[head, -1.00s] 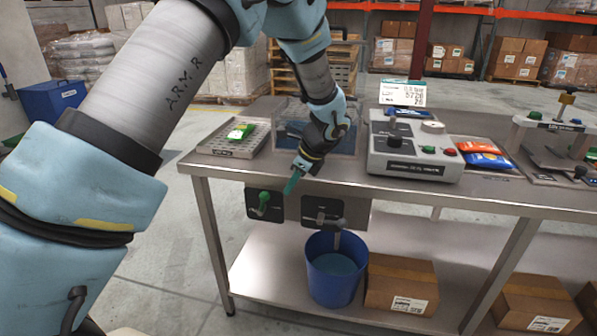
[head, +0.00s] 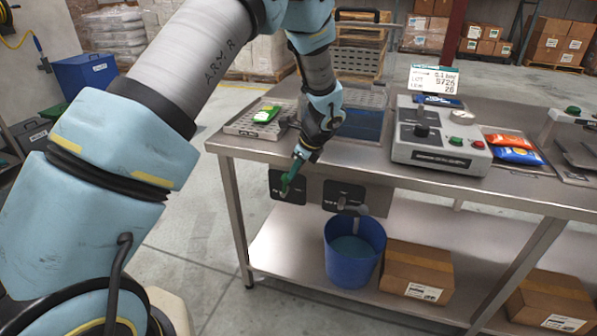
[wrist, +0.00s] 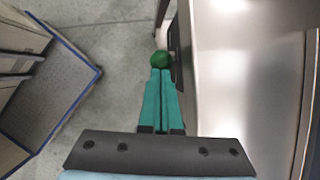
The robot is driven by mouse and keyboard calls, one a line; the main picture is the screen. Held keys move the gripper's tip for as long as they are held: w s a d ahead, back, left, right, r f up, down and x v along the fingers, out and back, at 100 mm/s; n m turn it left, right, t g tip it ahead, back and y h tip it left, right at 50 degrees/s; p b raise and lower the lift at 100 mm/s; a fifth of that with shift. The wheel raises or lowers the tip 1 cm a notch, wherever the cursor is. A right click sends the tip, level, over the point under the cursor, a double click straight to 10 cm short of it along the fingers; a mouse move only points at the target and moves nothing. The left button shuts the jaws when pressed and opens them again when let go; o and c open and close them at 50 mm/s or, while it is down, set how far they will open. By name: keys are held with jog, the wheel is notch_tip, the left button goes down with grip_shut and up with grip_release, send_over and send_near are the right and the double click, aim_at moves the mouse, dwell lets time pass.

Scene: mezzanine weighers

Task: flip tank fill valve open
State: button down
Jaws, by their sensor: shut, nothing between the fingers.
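A dark plate (head: 298,194) is on the bench's front apron at the left. Its green-knobbed lever is mostly hidden behind my gripper (head: 285,190) in the head view. In the wrist view the round green knob (wrist: 161,59) shows just beyond the tips of my gripper (wrist: 160,72), touching or very close. My teal fingers are shut together with nothing between them. A second dark plate (head: 331,192) with a grey tap (head: 352,207) is to the right. The clear tank (head: 362,122) stands on the bench behind my wrist. Plate labels are too small to read.
A blue bucket of water (head: 340,268) stands on the lower shelf below the tap, beside a cardboard box (head: 405,265).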

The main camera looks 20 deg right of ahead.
jog(key=shift+w+a+r+h+p, duration=0.35)
jog(key=shift+w+a, duration=0.15)
jog(key=shift+a, duration=0.1)
jog(key=shift+f, duration=0.1)
dwell(0.8)
